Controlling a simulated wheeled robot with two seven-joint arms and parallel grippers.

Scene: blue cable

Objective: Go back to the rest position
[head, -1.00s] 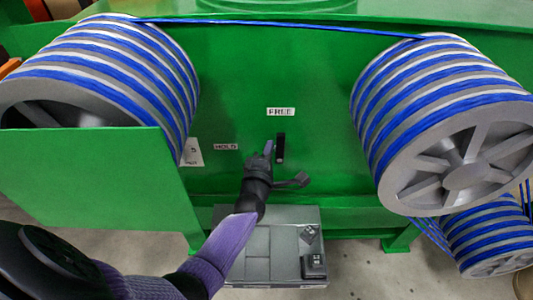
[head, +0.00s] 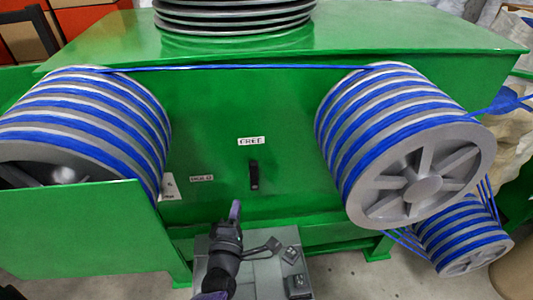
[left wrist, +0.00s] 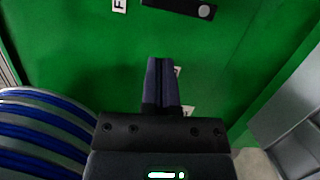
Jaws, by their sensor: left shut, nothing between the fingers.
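My left gripper (head: 235,212) is shut and empty in the head view, low in front of the green machine panel (head: 225,120). It is below and left of the black lever (head: 254,175), with a gap between them. In the left wrist view the gripper's fingers (left wrist: 161,85) are together, and the dark lever (left wrist: 180,7) shows at the top edge, apart from them. The blue cable (head: 240,67) runs across the top between the left drum (head: 95,125) and the right drum (head: 385,130). My right gripper is not in view.
A FREE label (head: 251,141) is above the lever and a HOLD label (head: 201,178) is to its left. A grey box (head: 265,275) stands below my arm. A lower blue-wound drum (head: 460,235) is at the right. A grey ribbed spool (head: 235,12) stands on top.

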